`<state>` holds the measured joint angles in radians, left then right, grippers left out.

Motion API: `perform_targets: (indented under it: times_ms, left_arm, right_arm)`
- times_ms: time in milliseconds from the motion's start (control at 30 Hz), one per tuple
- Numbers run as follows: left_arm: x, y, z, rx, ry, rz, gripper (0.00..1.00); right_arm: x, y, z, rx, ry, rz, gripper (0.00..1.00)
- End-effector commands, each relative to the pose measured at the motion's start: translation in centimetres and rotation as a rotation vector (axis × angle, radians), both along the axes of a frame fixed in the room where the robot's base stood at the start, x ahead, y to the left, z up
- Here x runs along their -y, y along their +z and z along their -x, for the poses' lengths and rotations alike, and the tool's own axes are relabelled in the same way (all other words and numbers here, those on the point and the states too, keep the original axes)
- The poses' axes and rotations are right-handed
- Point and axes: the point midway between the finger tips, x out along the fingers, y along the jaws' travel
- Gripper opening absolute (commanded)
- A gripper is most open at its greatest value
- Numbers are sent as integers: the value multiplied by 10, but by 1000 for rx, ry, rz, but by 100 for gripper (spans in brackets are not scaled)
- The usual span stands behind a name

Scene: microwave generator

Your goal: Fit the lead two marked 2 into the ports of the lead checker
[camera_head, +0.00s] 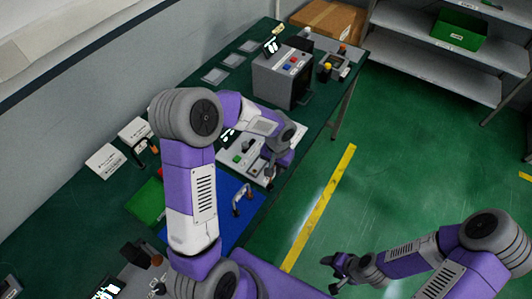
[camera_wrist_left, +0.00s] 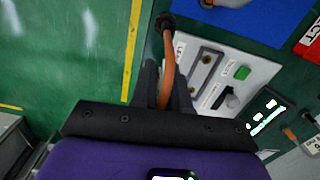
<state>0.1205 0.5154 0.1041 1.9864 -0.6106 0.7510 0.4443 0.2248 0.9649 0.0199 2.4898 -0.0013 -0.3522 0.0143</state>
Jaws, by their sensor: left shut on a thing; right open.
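My left gripper (camera_wrist_left: 166,75) is shut on an orange lead (camera_wrist_left: 168,55) with a black end piece (camera_wrist_left: 165,22). The lead stands out beyond the fingertips; no number on it is readable. The lead checker (camera_wrist_left: 238,58) is a pale panel just to the right of the fingers, with two brass ports (camera_wrist_left: 206,57), a green button and a dark switch. The lead appears apart from the ports. In the head view my left gripper (camera_head: 271,168) is over the right edge of the checker (camera_head: 228,163), and the held lead is mostly hidden. My right gripper (camera_head: 340,266) is open and empty above the floor.
A blue mat (camera_head: 222,224) with another lead (camera_head: 240,200) lies nearer on the green table, beside a green mat (camera_head: 147,203). Another dark lead (camera_head: 147,150) stands near white label plates (camera_head: 105,160). A grey box (camera_head: 282,76) stands farther along the table.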

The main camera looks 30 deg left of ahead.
Motion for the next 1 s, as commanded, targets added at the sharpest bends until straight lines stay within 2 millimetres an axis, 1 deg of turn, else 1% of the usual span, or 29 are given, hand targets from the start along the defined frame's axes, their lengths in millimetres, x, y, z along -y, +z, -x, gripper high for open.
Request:
perform_targets:
  times_ms: [33, 200, 300, 400, 467, 600, 700, 933, 1000]
  left_arm:
    - [-15, 13, -12, 0, 3, -2, 0]
    - [-60, 37, -43, 1, -27, 1, 0]
    - [-80, 48, -56, 11, -49, 1, 0]
    - [-91, 51, -62, 16, -66, 2, 0]
    - [-94, 45, -64, 17, -71, 2, 0]
    - [-95, 17, -63, 14, -74, 2, 0]
    - [-95, 1, -63, 17, -74, 2, 0]
    - [-95, -17, -64, 19, -73, 2, 0]
    - [-95, -27, -63, 17, -73, 2, 0]
  right_arm:
    - [0, 13, 0, -1, 0, 0, 56]
    - [0, 32, 0, -1, 0, 0, 56]
    - [0, 39, 0, -1, 0, 0, 56]
    - [0, 42, 0, -1, 0, 0, 56]
    - [0, 43, 0, -1, 0, 0, 56]
    - [0, 43, 0, -1, 0, 0, 56]
    - [0, 43, 0, -1, 0, 0, 56]
    - [0, 44, 0, -1, 0, 0, 56]
    - [0, 45, 0, -1, 0, 0, 56]
